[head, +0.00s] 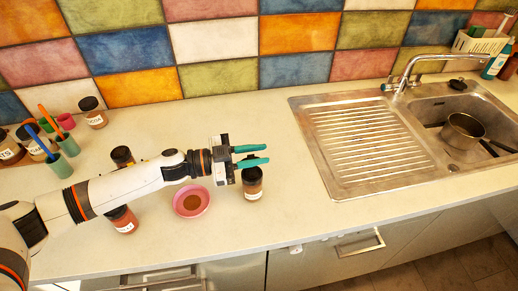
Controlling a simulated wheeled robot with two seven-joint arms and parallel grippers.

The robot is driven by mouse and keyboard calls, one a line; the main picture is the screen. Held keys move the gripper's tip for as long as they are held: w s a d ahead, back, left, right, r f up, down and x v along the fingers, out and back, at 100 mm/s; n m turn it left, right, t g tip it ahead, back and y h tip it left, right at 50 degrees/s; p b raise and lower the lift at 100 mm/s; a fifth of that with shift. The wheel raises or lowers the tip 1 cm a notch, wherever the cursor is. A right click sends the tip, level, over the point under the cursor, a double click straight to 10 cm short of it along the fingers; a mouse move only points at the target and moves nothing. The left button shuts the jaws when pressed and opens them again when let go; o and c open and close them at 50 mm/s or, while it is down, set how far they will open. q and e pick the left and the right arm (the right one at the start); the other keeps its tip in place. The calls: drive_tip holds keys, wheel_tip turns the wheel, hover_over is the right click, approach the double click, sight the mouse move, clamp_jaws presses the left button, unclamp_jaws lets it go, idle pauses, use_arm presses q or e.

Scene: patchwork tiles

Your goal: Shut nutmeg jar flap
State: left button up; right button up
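My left gripper (266,154) reaches in from the left over the counter, its two teal fingers pointing right with a gap between them. It looks empty. Just below the fingers stands an upright jar (253,187) with a dark top and brown contents. Its label is too small to read, so I cannot tell if it is the nutmeg jar. The lower finger covers part of its top; whether they touch, and whether the flap is open, I cannot tell. A reddish jar (124,221) and a dark-topped jar (122,156) stand partly behind or beside my arm. My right gripper is not in view.
A pink bowl (191,201) with brown contents sits left of the jar. A steel sink with drainboard (352,150) and a pot (463,130) is on the right. The back middle counter is clear.

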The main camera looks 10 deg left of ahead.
use_arm(q)
drive_tip(key=shift+d, duration=0.4)
drive_tip(key=shift+w, duration=0.1)
drive_tip(key=shift+c, duration=0.3)
clamp_jaws()
